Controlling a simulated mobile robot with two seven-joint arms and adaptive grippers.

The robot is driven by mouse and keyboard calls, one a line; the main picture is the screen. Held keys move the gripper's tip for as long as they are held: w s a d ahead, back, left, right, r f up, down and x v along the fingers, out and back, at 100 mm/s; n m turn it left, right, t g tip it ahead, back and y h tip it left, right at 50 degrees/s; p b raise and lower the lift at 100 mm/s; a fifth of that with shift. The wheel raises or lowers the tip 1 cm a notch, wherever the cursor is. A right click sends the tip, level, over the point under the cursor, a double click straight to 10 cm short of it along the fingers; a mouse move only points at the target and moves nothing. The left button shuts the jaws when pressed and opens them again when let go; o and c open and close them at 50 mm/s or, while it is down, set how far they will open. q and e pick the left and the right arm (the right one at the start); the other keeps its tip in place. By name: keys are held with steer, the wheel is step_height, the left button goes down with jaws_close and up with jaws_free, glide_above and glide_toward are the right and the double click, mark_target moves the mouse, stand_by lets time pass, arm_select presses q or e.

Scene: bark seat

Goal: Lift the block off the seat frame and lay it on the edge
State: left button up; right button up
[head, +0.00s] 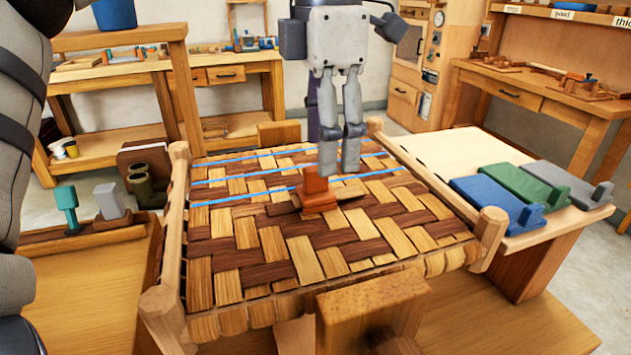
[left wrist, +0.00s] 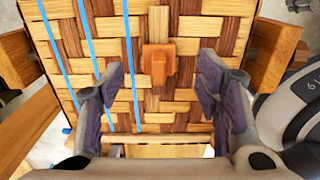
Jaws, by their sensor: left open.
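The block (head: 316,197) is orange-brown with a raised grip and rests on the woven bark seat. The seat frame (head: 173,225) has pale wooden rails and corner posts around light and dark strips. My left gripper (head: 341,168) points down over the weave just behind the block in the head view. In the left wrist view, the gripper (left wrist: 160,82) is open and empty, with its fingers spread wide and the block (left wrist: 158,62) ahead in the gap between them. The fingers do not touch the block. My right gripper is in neither view.
Blue strips (head: 240,195) cross the seat's far part. A pale side board (head: 450,160) holds blue (head: 495,200), green (head: 530,186) and grey (head: 568,180) tools at right. Tools (head: 110,200) and dark rolls stand at left.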

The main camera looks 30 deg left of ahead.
mark_target(315, 166)
arm_select(q)
steer(key=f, duration=0.3)
steer(key=s+a+f, duration=0.1)
steer(key=f, duration=0.1)
steer(key=shift+f, duration=0.6)
steer(key=c, duration=1)
